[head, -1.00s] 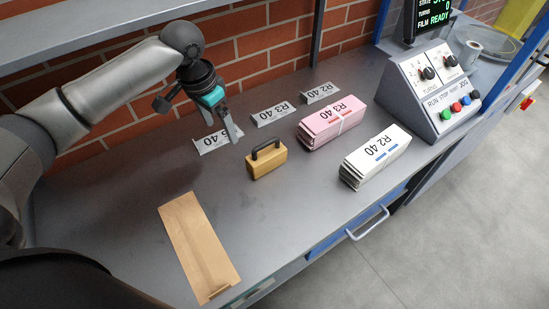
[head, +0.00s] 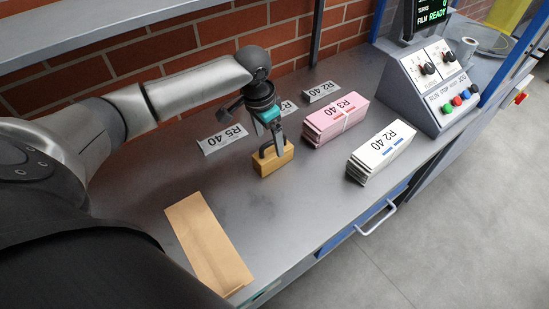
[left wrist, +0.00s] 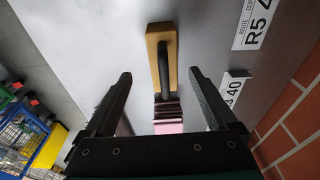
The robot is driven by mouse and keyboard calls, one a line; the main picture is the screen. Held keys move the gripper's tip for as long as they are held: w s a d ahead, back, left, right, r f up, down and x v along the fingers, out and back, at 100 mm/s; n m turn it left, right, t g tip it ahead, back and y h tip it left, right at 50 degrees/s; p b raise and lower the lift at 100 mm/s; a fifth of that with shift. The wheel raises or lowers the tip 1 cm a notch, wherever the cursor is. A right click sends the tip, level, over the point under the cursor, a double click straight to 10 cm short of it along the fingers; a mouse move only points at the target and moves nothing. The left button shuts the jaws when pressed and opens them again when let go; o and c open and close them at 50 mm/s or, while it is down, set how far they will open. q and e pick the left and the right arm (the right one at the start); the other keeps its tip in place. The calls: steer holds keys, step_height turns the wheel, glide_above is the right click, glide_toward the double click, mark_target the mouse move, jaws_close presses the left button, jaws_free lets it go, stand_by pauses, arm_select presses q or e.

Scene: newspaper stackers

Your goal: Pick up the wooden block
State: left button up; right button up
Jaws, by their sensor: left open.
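The wooden block (head: 274,163) is a light yellow-brown block with a dark handle on top, standing upright on the grey bench. My left gripper (head: 277,147) is open and over the block in the head view, its fingers hiding part of the handle. In the left wrist view, the wooden block (left wrist: 155,62) and its dark handle (left wrist: 168,62) lie ahead, between the lines of the two spread fingers of my left gripper (left wrist: 160,76). I cannot tell whether the fingertips touch the handle. My right gripper is not in view.
A pink bundle (head: 336,119) and a white bundle (head: 380,152) lie right of the block. Route labels, including R5 40 (head: 223,140), lie near the brick wall. A brown paper piece (head: 208,243) lies in front. A control box (head: 432,88) stands at right.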

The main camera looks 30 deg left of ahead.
mark_target(270, 144)
arm_select(q)
steer(key=f, duration=0.3)
steer(key=shift+w+d+f+b, duration=0.1)
steer(key=shift+w+f+b, duration=0.15)
steer(key=shift+b, duration=0.05)
steer(key=shift+w+f+b, duration=0.2)
steer(key=shift+f+b, duration=0.1)
steer(key=shift+f, duration=0.55)
steer(key=shift+w+f+b, duration=0.25)
steer(key=shift+f+b, duration=0.05)
steer(key=shift+f, duration=0.6)
steer(key=shift+w+f+b, duration=0.2)
steer(key=shift+f+b, duration=0.1)
steer(key=shift+f, duration=0.55)
steer(key=shift+r, duration=0.1)
jaws_close()
